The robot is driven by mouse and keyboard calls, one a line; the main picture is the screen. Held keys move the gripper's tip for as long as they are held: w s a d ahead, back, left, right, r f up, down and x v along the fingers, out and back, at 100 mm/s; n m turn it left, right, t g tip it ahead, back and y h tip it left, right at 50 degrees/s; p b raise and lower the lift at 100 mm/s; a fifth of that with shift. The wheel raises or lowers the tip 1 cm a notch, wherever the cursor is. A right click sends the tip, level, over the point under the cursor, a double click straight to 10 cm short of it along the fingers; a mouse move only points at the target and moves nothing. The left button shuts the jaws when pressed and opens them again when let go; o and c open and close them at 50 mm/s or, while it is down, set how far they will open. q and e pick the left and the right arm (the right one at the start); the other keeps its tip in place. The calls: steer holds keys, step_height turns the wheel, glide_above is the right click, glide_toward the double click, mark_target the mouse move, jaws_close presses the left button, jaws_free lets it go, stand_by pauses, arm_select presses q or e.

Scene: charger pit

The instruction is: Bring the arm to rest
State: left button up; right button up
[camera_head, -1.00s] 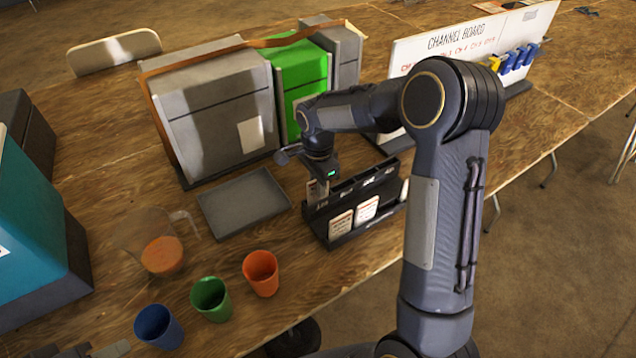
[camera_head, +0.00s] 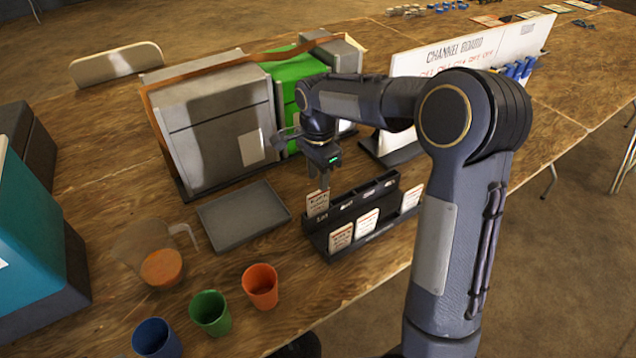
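My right arm comes in from the lower right and reaches left across the table. Its gripper (camera_head: 321,183) points down just above a white card (camera_head: 317,203) in the back left slot of the black card rack (camera_head: 345,250). The fingers are small and seen nearly edge-on, so their opening and any touch on the card cannot be told. More cards stand in the rack, among them one at the front left (camera_head: 341,237) and one beside it (camera_head: 367,222). My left gripper is not in view.
Grey and green boxes (camera_head: 215,120) stand behind the rack, and the channel board (camera_head: 470,50) is behind my arm. A grey tray (camera_head: 243,213), a clear jug (camera_head: 150,250) and orange (camera_head: 261,286), green (camera_head: 210,313) and blue (camera_head: 156,338) cups lie left of the rack.

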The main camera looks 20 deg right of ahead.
steer(key=shift+r, duration=0.1)
stand_by(0.4)
steer(key=s+r+n+t+y, duration=0.2)
steer(key=s+r+n, duration=0.45)
steer(key=s, duration=0.65)
steer(key=s+a+n+t+y, duration=0.1)
steer(key=s+a+n, duration=0.1)
steer(key=s+n, duration=0.2)
steer(key=s+a+f+n+t, duration=0.1)
steer(key=s+n, duration=0.3)
steer(key=s, duration=0.6)
steer(key=shift+a+f+t+y+p, duration=0.25)
steer(key=shift+a+t+y+p, duration=0.15)
steer(key=shift+t, duration=0.4)
